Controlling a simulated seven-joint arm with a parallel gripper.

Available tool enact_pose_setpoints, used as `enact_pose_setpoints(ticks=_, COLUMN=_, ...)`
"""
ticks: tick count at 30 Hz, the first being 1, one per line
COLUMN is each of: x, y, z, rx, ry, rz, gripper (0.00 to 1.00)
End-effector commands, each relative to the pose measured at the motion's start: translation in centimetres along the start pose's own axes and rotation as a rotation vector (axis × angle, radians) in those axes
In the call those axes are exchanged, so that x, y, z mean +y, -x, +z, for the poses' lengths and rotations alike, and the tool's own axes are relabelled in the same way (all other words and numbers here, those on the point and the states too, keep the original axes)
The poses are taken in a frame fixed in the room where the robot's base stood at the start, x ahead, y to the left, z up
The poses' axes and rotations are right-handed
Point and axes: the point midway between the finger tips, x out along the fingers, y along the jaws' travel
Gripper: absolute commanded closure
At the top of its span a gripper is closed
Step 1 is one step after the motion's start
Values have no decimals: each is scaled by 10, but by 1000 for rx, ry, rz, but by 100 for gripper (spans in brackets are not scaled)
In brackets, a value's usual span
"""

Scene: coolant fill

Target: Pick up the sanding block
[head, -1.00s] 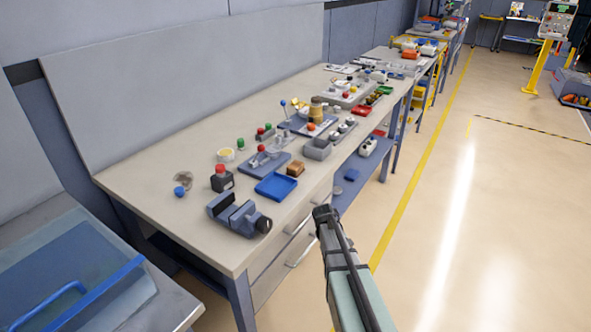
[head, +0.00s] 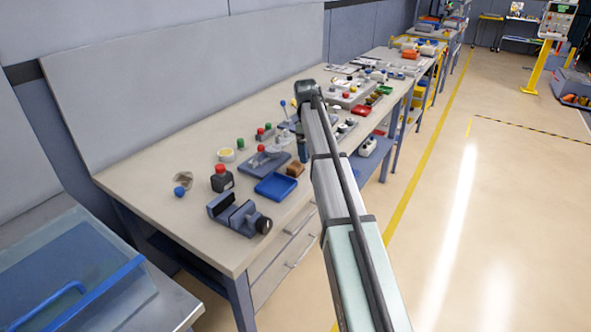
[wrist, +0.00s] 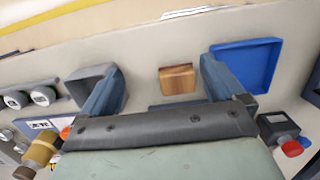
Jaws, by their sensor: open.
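The sanding block, a small brown wood-coloured block (head: 295,170), lies on the workbench next to the blue tray. In the wrist view the block (wrist: 178,79) shows between and beyond the two fingers, apart from both. My gripper (wrist: 162,64) is open and empty, its blue-grey fingers wide to either side of the block, which is nearer the right finger. In the head view my arm reaches over the bench, and part of the gripper (head: 302,150) shows just behind the block; its fingertips are not clear there.
The blue tray (wrist: 262,65) is close to the right finger, and a grey bin (wrist: 84,82) is close to the left one. A vise (head: 239,215) stands at the bench's near end. A dark bottle with a red cap (head: 221,179) and several small parts stand around.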

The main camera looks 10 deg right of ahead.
Motion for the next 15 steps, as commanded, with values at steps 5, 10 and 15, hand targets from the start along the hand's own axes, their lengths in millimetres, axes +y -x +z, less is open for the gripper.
enact_pose_setpoints(ticks=5, x=-7, y=52, z=-35, rx=87, ry=19, rz=-13, gripper=4)
enact_pose_setpoints(ticks=10, x=-11, y=66, z=-44, rx=116, ry=24, rz=-20, gripper=4)
enact_pose_setpoints(ticks=15, x=-13, y=54, z=-45, rx=117, ry=24, rz=-22, gripper=4)
